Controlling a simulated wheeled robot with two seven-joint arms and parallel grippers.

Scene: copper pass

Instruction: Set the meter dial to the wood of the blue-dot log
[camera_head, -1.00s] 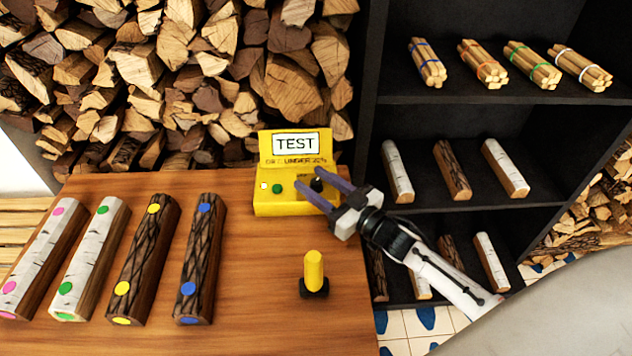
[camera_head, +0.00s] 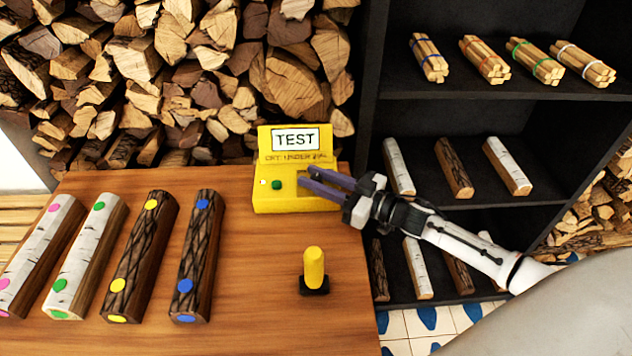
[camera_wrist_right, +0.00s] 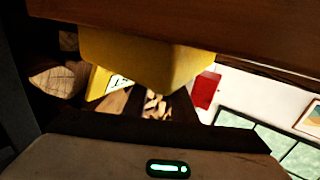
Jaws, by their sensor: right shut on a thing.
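The yellow meter (camera_head: 262,197) stands at the back right of the table, its raised panel reading TEST. My right gripper (camera_head: 309,181) reaches it from the right, its fingers shut on the meter's black dial, which they hide; the pointer setting cannot be read. The meter's yellow body also shows close up in the right wrist view (camera_wrist_right: 145,55). The blue-dot log (camera_head: 199,250) lies on the table as the rightmost of the logs, with dark, ridged bark and blue dots. My left gripper is not in view.
Yellow-dot (camera_head: 143,255), green-dot (camera_head: 88,255) and pink-dot (camera_head: 40,255) logs lie to the left. A yellow-handled tool (camera_head: 314,268) stands upright in a black base in front of the meter. A black shelf (camera_head: 470,98) holding logs and stick bundles is at right.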

